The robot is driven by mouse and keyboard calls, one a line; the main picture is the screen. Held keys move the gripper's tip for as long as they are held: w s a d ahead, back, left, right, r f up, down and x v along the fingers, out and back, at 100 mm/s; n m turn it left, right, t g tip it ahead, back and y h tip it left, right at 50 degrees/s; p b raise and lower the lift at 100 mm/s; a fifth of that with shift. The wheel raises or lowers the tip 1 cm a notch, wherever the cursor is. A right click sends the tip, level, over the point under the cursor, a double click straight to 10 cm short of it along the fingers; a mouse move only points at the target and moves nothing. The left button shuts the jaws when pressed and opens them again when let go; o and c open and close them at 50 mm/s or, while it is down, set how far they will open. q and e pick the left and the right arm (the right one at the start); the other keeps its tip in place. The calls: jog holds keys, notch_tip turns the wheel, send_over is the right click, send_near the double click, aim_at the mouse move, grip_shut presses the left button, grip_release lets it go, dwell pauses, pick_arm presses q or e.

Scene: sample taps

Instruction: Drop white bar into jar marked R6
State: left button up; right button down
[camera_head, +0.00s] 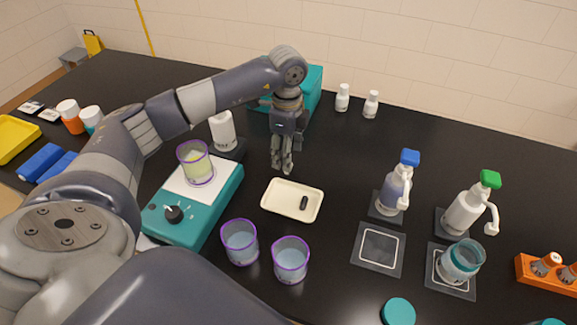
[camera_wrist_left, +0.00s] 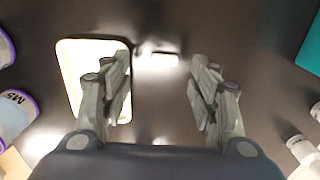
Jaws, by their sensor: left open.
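My left gripper (camera_head: 283,170) is open and points down just behind the cream tray in the head view. In the left wrist view its two fingers (camera_wrist_left: 160,98) are spread, with nothing held between them. Two purple-rimmed jars, one left (camera_head: 240,243) and one right (camera_head: 290,261), stand in front of the tray. One jar (camera_wrist_left: 14,113) reads M5 in the wrist view. No R6 mark is legible.
The cream tray (camera_head: 275,207) holds a black bar (camera_head: 304,202). A purple-rimmed jar (camera_head: 195,165) with yellowish liquid sits on the teal stirrer (camera_head: 205,222). A teal-rimmed jar (camera_head: 460,262) and pump bottles (camera_head: 396,189) stand right. The table behind the tray's right side is clear.

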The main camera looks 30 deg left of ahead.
pick_arm(q)
jog(key=f, duration=0.2)
jog(key=f+p, duration=0.1)
jog(key=shift+w+d+f, duration=0.2)
jog(key=shift+w+f, duration=0.15)
jog(key=shift+f, duration=0.5)
jog(key=c, duration=0.8)
pick_arm(e)
jog(key=shift+d+r, duration=0.6)
jog(key=shift+r, duration=0.15)
pick_arm(q)
jog(key=shift+c, duration=0.3)
jog(key=shift+r, duration=0.1)
pick_arm(e)
jog(key=shift+a, duration=0.1)
